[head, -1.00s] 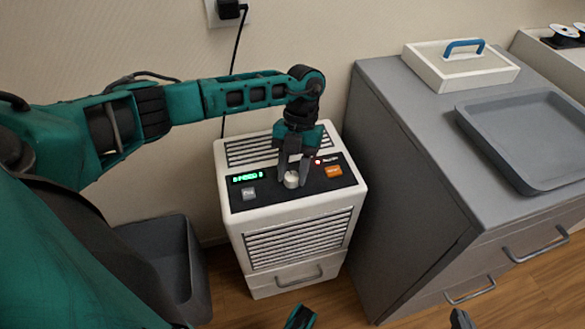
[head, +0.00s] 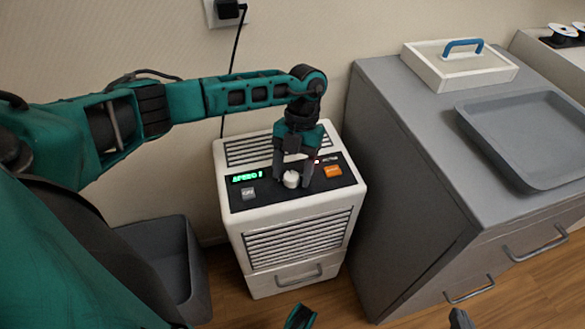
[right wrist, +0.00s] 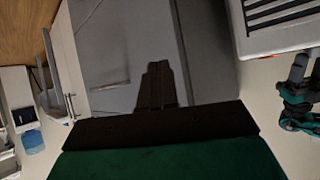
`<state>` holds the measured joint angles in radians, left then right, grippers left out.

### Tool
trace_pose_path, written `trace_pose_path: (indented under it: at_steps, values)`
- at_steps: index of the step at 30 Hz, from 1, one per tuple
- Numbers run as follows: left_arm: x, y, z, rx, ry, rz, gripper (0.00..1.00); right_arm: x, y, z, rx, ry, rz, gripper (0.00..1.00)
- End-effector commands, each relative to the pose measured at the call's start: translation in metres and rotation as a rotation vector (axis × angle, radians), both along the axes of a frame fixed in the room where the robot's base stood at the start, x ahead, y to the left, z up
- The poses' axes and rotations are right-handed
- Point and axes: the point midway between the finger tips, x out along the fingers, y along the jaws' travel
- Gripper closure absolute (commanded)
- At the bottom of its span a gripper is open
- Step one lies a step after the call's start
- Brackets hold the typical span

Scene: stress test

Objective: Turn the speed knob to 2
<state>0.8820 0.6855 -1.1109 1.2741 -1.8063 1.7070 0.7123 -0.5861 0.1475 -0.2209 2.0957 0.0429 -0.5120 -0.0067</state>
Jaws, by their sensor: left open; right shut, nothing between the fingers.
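The speed knob (head: 291,180) is a small pale round knob on the black control panel of a white box-shaped appliance (head: 298,238). A green display (head: 246,176) left of the knob shows the word SPEED and a digit that looks like 1, though blurred. My left gripper (head: 293,174) points down at the knob. Its fingers are open, one on either side of the knob; I cannot tell whether they touch it. My right gripper (right wrist: 158,84) is shut and empty in the right wrist view, away from the knob.
A grey button (head: 248,194) and an orange button (head: 332,171) flank the knob. A grey cabinet (head: 400,150) stands close on the right, carrying a grey tray (head: 500,172) and a lidded white box (head: 425,72). A grey bin (head: 150,245) stands left.

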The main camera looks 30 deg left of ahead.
Motion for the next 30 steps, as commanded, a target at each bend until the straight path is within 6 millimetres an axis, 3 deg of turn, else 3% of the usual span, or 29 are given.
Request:
trace_pose_path:
  at_steps: [6,10,21,30]
  values:
    - [0.000,0.000,0.001,0.000,0.000,0.000,0.39,0.000,0.001,0.000,0.002,0.001,-0.002,1.00]
    - [0.005,0.001,0.012,0.000,-0.002,0.000,0.39,0.000,0.001,0.004,0.003,-0.001,-0.002,1.00]
    - [0.034,0.007,0.085,0.000,-0.004,0.001,0.39,-0.001,-0.003,0.011,-0.003,-0.002,-0.009,1.00]
    - [0.047,0.010,0.117,0.000,0.000,0.000,0.39,-0.003,-0.005,0.014,-0.011,-0.001,-0.006,1.00]
